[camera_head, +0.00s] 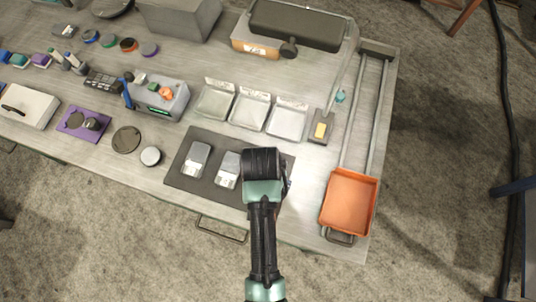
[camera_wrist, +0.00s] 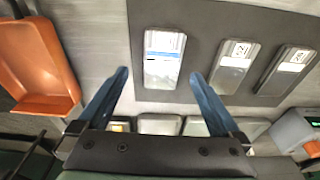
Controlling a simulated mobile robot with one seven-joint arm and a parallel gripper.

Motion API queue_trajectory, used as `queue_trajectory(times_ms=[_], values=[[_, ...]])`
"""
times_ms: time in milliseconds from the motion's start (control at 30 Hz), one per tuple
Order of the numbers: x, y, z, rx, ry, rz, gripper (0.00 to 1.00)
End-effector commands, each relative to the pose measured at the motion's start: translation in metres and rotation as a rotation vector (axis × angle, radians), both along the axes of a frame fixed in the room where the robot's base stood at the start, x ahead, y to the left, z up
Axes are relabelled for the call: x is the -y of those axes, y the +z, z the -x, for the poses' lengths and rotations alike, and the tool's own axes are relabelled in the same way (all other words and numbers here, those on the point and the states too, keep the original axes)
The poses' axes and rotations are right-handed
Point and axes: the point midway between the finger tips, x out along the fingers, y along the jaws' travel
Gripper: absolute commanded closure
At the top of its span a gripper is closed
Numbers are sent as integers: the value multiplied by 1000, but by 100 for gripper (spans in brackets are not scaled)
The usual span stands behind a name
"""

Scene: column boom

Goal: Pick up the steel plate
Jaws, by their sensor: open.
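Three silvery metal plates lie side by side on a dark grey mat (camera_head: 179,171). In the head view I see the left plate (camera_head: 196,159) and the middle plate (camera_head: 228,169); my arm hides the third. The wrist view shows all three: one with a blue-and-white label (camera_wrist: 163,58), and two with white labels (camera_wrist: 234,66) (camera_wrist: 287,70). The label text is too small to read. My gripper (camera_wrist: 158,75) is open and empty, its blue fingers spread on either side of the blue-labelled plate in the picture. The height above it is unclear.
An orange tray (camera_head: 348,204) sits at the right on metal rails. Several shallow trays (camera_head: 249,110) stand behind the mat, beside a small holder with a yellow block (camera_head: 320,130). A grey instrument (camera_head: 160,99) and a round dark disc (camera_head: 126,139) are to the left.

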Motion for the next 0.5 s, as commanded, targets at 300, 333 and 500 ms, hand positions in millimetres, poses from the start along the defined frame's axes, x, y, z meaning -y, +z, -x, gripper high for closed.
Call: queue_trajectory(times_ms=[300,333,500], values=[[-2,-37,-5,0,1,0,0],[-1,-39,-5,-1,1,0,0],[-1,-42,-5,1,1,0,0]])
